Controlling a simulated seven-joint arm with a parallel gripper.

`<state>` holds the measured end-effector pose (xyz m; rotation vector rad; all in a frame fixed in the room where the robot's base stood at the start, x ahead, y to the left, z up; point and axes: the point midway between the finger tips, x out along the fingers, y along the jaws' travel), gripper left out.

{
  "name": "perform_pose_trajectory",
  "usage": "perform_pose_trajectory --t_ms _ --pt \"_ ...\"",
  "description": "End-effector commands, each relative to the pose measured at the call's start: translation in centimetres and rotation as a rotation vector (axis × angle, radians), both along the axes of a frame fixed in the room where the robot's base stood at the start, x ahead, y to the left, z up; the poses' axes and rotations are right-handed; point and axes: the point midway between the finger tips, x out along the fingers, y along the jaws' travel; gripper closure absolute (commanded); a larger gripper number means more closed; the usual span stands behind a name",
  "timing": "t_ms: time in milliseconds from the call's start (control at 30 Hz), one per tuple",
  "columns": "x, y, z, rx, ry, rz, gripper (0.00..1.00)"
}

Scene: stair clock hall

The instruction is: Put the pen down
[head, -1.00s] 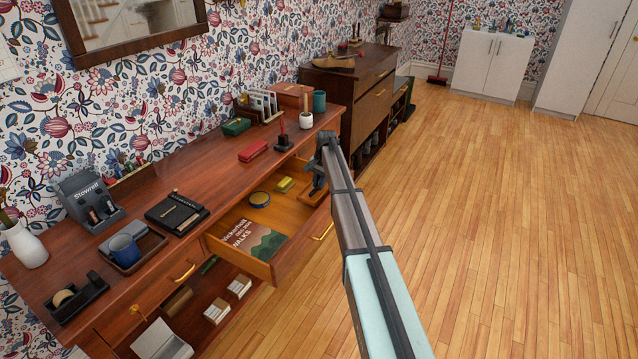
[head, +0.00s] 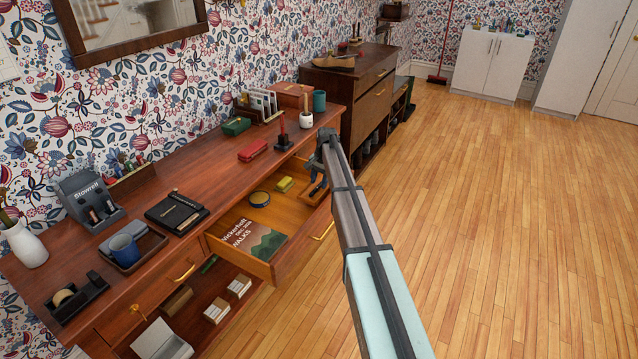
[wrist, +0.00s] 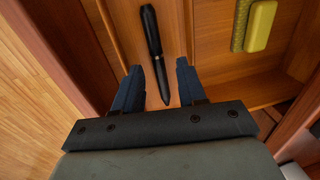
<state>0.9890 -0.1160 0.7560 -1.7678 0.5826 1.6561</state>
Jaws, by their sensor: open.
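The dark pen (wrist: 151,45) lies in the open drawer in the wrist view, on bare wood beside a divider. My gripper (wrist: 158,68) is open, with its two blue fingers apart on either side of the pen's lower part. The pen looks clear of both fingers. In the head view my gripper (head: 317,178) is over the right end of the drawer (head: 296,254). I cannot make out the pen there. How far the fingertips are above the drawer floor is hard to tell.
Open floor lies to the right.

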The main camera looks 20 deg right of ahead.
Motion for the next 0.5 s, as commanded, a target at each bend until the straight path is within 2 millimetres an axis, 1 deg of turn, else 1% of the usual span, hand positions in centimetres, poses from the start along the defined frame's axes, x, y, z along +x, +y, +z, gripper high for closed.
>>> perform_pose_trajectory --t_ms 300,500 --pt "-0.7 -0.6 5.8 -0.001 -0.002 0.0 0.59" --pt "-1.0 -1.0 8.9 0.0 -0.001 0.0 0.59"
